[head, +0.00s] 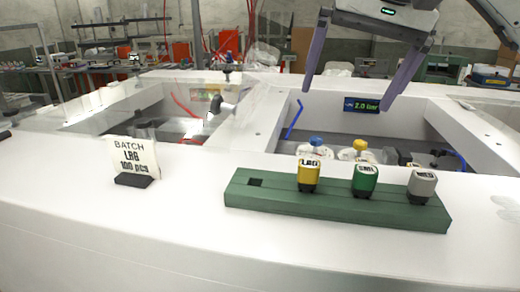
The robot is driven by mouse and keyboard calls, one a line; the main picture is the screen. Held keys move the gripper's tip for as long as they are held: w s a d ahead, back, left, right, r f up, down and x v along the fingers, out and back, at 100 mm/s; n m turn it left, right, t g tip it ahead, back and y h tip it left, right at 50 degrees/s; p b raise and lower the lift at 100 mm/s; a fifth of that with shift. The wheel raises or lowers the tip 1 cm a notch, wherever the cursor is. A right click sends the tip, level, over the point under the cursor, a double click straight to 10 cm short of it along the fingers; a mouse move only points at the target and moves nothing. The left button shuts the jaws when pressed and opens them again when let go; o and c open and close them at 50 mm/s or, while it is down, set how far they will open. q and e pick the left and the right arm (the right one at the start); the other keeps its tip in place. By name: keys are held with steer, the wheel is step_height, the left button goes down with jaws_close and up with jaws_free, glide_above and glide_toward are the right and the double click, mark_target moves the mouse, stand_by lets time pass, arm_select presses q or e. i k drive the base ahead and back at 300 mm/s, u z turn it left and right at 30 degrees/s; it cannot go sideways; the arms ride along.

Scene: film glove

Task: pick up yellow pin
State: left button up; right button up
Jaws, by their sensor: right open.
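The yellow pin (309,176) stands upright in a green block (337,208) on the white counter. A green pin (364,180) and a grey pin (421,187) stand in the same block to its right. An empty square hole shows at the block's left end. My right gripper (345,100) is open and empty, with two purple fingers pointing down. It is above and behind the block in the picture, apart from the pins. My left gripper is not in view.
A small sign (134,157) reading "BATCH LRB 100 pcs" stands left of the block. Behind are recessed bays with a display (361,105), blue-topped and yellow-topped items, and a grey nozzle-like part (221,110).

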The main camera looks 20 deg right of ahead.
mark_target(309, 170)
steer(key=k, duration=1)
